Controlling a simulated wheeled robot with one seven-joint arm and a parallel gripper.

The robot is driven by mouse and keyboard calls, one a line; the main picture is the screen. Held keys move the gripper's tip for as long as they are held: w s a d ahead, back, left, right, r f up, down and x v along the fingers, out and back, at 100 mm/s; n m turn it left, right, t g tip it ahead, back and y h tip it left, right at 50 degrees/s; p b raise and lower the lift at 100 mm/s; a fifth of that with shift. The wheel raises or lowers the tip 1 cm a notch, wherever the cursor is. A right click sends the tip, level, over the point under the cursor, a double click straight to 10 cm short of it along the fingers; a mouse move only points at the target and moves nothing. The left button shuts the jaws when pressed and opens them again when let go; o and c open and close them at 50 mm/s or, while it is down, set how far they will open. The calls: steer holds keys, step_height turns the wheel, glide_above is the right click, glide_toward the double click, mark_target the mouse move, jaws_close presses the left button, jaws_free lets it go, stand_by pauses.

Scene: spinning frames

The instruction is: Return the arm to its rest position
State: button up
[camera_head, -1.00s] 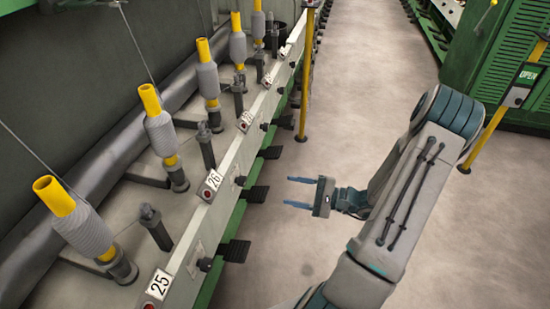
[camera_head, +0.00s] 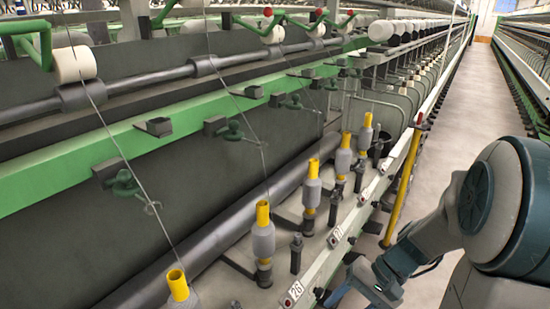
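My arm (camera_head: 490,205) reaches in from the right side of the head view. My gripper (camera_head: 340,297) is low in the picture beside the spinning frame's front rail, pointing left. Its blue fingers show only in part at the bottom edge. The finger I can see sits out at the far end of the palm, and nothing shows in its grip.
A row of yellow-topped bobbins (camera_head: 263,240) stands on the spinning frame to the left, behind a numbered rail (camera_head: 320,262). A yellow post (camera_head: 402,185) rises beyond my gripper. The aisle floor (camera_head: 465,100) runs clear into the distance between machines.

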steer(key=s+r+n+t+h+p, duration=0.2)
steer(key=r+p, duration=0.3)
steer(key=r, duration=0.5)
steer(key=s+r+n+t+h+p, duration=0.1)
steer(key=r+h+p, duration=0.4)
steer(key=r, duration=0.5)
steer(key=shift+s+r+n+t, duration=0.35)
steer(key=shift+r+n+t, duration=0.05)
steer(key=shift+n+t, duration=0.4)
steer(key=shift+a, duration=0.1)
